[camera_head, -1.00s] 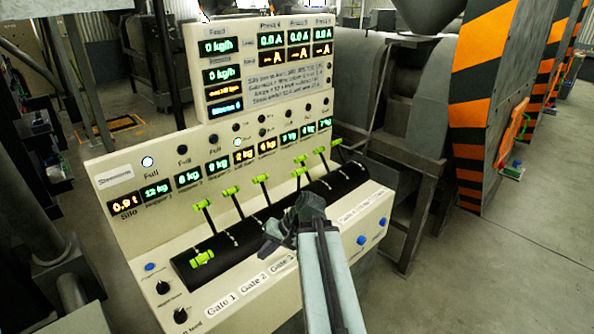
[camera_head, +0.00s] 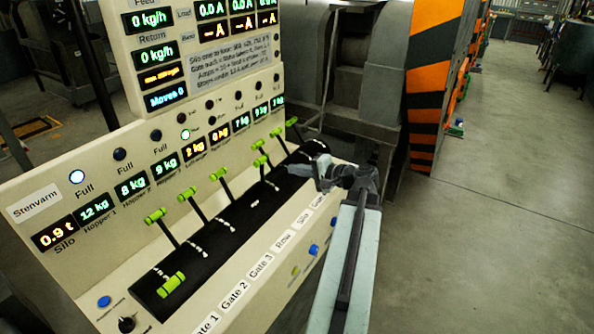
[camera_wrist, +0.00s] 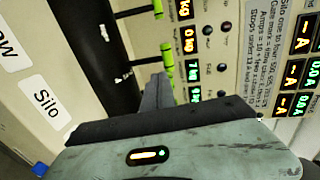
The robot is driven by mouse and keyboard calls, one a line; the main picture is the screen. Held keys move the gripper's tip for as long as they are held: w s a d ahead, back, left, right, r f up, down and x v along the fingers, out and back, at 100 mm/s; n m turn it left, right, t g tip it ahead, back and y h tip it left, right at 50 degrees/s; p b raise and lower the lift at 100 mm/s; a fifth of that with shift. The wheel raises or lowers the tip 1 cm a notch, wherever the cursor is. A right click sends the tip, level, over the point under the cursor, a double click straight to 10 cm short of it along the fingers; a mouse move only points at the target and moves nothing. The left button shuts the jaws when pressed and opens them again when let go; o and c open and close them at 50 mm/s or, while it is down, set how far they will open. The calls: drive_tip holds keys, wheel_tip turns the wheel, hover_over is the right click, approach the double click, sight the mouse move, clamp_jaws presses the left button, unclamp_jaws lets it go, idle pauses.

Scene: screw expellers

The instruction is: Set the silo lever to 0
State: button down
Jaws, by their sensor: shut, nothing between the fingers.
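The control panel carries a row of levers with green handles on a black drum. The Silo label (camera_head: 303,216) is on the ledge below the drum, right of the Row label; it also shows in the wrist view (camera_wrist: 47,103). The lever with a green handle (camera_head: 260,161) appears to line up with it, tilted up toward the panel, but I cannot tell this for certain. My gripper (camera_head: 322,172) is shut and empty near the right end of the drum. In the wrist view its fingers (camera_wrist: 157,95) reach toward the green handles and hide part of the drum.
The leftmost handle (camera_head: 172,285) is low, while several others stand higher. Blue buttons (camera_head: 314,250) sit on the panel front. A grey machine (camera_head: 370,70) and an orange-black striped post (camera_head: 430,90) stand behind. The floor at right is clear.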

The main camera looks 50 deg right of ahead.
drive_tip(key=r+x, duration=0.1)
drive_tip(key=x, duration=0.8)
drive_tip(key=shift+w+b, duration=0.35)
drive_tip(key=shift+w, duration=0.05)
